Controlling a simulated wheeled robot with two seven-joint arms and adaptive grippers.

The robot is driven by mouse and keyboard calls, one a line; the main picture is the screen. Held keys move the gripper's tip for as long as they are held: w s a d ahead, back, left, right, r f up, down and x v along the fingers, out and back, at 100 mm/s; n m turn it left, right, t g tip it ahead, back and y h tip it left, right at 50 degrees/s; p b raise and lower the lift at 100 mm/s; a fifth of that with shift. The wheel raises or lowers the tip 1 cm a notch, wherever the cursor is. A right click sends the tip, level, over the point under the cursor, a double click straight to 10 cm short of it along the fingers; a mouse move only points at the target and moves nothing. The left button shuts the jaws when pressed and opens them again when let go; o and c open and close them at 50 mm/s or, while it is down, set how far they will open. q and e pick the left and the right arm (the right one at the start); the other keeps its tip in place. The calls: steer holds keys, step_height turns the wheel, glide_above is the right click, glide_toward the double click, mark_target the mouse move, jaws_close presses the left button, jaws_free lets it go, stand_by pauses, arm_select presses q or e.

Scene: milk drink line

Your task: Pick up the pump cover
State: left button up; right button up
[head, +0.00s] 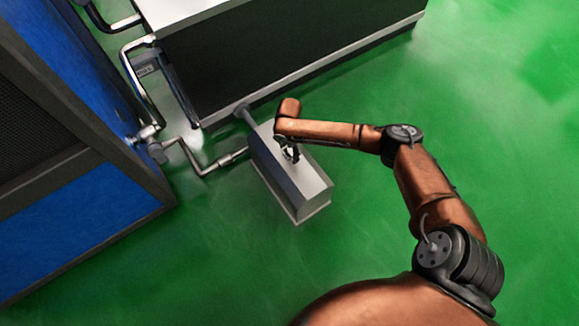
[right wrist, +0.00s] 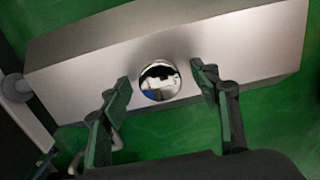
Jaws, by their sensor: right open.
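The pump cover (head: 304,183) is a grey metal box on the green floor, in the middle of the head view. It also fills the upper part of the right wrist view (right wrist: 235,45). A shiny round knob (right wrist: 159,81) sits on its face. My right gripper (head: 290,153) is over the cover in the head view. In the right wrist view its open fingers (right wrist: 162,84) stand on either side of the knob, apart from it. Whether they reach down to the knob's height I cannot tell. My left gripper is not in view.
A large dark machine (head: 285,60) with a pale metal edge stands behind the cover. A blue cabinet (head: 90,225) stands at the left. A bent metal pipe (head: 202,172) runs between the cabinet and the cover. The green floor (head: 500,130) at the right is clear.

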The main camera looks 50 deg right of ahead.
steer(key=shift+c, duration=0.2)
jaws_close()
stand_by(0.5)
steer(key=shift+w+r, duration=0.1)
steer(key=shift+r, duration=0.05)
